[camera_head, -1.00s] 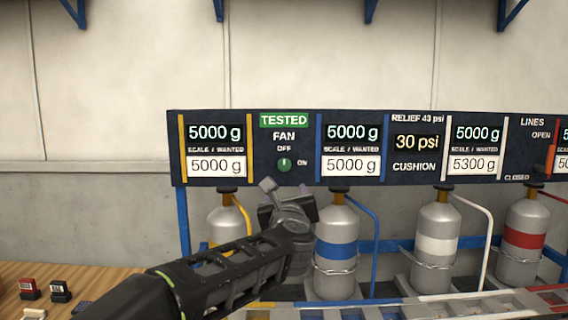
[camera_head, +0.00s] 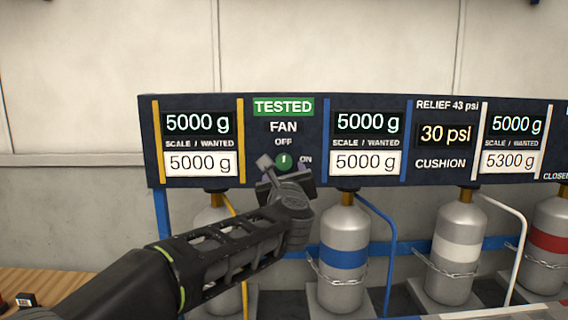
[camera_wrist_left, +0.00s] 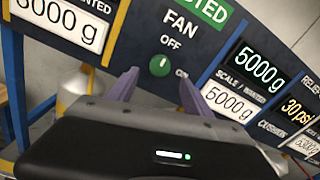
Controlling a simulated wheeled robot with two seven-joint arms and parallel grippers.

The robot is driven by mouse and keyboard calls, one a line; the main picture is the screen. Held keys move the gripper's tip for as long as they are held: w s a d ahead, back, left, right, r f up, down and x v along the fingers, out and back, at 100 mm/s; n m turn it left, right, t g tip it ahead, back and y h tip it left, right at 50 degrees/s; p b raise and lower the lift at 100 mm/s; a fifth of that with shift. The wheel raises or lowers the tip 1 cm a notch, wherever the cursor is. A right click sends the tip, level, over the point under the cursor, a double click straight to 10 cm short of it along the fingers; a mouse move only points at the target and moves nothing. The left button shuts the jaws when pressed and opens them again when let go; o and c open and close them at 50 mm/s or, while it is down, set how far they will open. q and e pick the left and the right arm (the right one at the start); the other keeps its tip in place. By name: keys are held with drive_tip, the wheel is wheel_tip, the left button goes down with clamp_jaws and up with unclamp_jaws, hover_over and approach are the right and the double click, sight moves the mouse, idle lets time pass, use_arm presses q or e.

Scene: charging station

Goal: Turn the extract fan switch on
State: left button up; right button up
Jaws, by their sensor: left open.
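The fan switch is a round green knob (camera_head: 284,160) on the dark panel (camera_head: 270,183), under the words FAN and OFF, with ON to its right. Its white mark stands about upright, toward OFF. In the left wrist view the knob (camera_wrist_left: 159,66) shows between and beyond the two fingers. My left gripper (camera_head: 282,165) is open and empty, just below and in front of the knob, its fingers to either side of it in the picture. In the left wrist view the gripper (camera_wrist_left: 157,84) has its purple-grey fingers apart. I cannot see contact with the knob. My right gripper is not in view.
Gas cylinders (camera_head: 343,258) stand chained below the panel, behind my left arm. Weight displays (camera_head: 366,123) flank the fan section, and a green TESTED sign (camera_head: 283,106) sits above it. A wooden table (camera_head: 45,288) is at the lower left.

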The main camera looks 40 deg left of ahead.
sight(284, 164)
use_arm(q)
drive_tip(key=p+x, duration=0.3)
drive_tip(key=x, duration=0.3)
drive_tip(key=shift+w+a, duration=0.25)
drive_tip(key=shift+w, duration=0.05)
drive_tip(key=shift+w+a, duration=0.4)
drive_tip(key=shift+w, duration=0.1)
clamp_jaws()
